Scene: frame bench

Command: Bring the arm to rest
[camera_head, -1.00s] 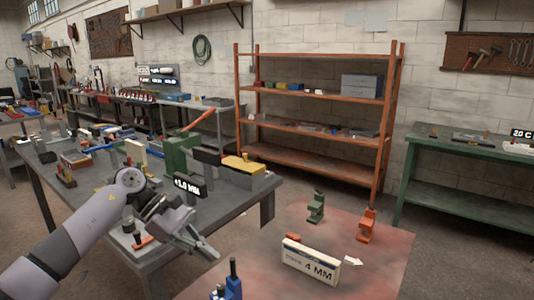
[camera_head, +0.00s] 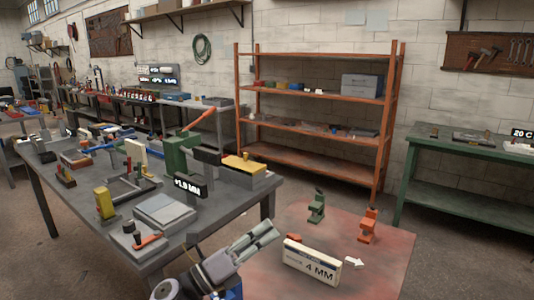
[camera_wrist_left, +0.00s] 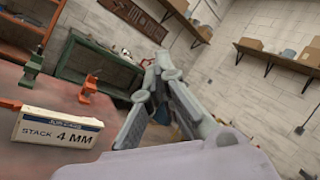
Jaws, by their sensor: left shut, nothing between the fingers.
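My left gripper (camera_head: 262,236) is in the lower middle of the head view, over the near edge of the reddish table. Its fingers are together and hold nothing. In the left wrist view the gripper (camera_wrist_left: 160,75) points up and away, toward the wall. A white box marked 4 MM (camera_head: 310,264) stands on the reddish table just right of the gripper, apart from it in the head view. It also shows in the left wrist view (camera_wrist_left: 58,130). My right gripper is not in view.
The reddish tabletop (camera_head: 385,285) also bears a green clamp (camera_head: 316,206), an orange clamp (camera_head: 367,226) and a white arrow (camera_head: 354,263). The grey bench (camera_head: 200,230) at left is crowded with tools and fixtures. An orange shelf (camera_head: 318,130) and a green bench (camera_head: 470,150) stand behind.

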